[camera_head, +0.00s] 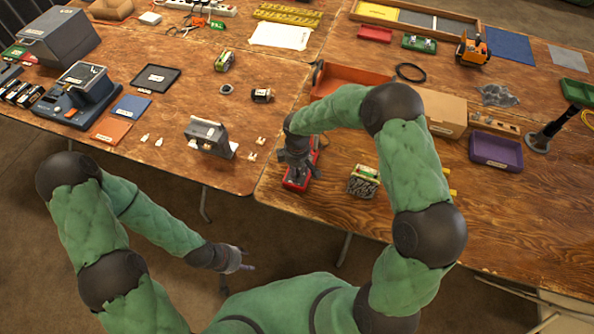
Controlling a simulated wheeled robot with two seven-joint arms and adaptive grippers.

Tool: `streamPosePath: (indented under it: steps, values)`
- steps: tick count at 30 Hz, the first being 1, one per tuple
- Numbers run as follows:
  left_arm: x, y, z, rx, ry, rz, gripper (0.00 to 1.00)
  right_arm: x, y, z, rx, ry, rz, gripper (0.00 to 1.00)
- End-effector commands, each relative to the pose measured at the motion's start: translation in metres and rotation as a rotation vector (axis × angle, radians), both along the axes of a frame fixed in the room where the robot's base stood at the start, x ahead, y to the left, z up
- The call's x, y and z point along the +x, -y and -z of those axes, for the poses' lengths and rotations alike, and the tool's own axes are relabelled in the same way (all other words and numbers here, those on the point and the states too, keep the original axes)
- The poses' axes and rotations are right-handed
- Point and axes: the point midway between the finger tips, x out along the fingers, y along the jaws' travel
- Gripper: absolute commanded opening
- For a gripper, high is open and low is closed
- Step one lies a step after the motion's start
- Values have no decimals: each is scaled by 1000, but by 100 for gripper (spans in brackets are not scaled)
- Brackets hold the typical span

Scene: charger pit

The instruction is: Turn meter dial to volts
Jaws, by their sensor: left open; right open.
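A red device (290,184), which looks like the meter, lies near the front edge of the right table. My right gripper (298,170) points down directly over it and covers most of its face. I cannot see the dial or its setting, nor tell whether the fingers touch it. My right gripper is open. My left gripper (244,268) is open and empty, low in front of the tables over the floor, well away from the red device.
A red-orange tray (345,76) stands behind the red device. A purple tray (496,150) lies further right. A grey device (208,137) and small pieces lie on the left table.

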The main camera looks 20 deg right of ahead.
Motion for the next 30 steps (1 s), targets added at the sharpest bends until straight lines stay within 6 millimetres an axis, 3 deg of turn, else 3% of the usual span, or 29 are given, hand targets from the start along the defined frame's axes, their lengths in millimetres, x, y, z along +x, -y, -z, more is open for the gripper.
streamPosePath:
  steps: [10, 15, 30]
  values:
    - [0, 0, 0, 0, 0, 0, 50, 0, 0, 3, 1, 1, 0, 46]
    - [0, 0, 0, 0, 0, 0, 50, 0, 0, 3, 1, 1, 0, 0]
    - [0, 0, 5, 0, 0, 0, 50, 0, 0, 4, 0, 0, 82, 0]
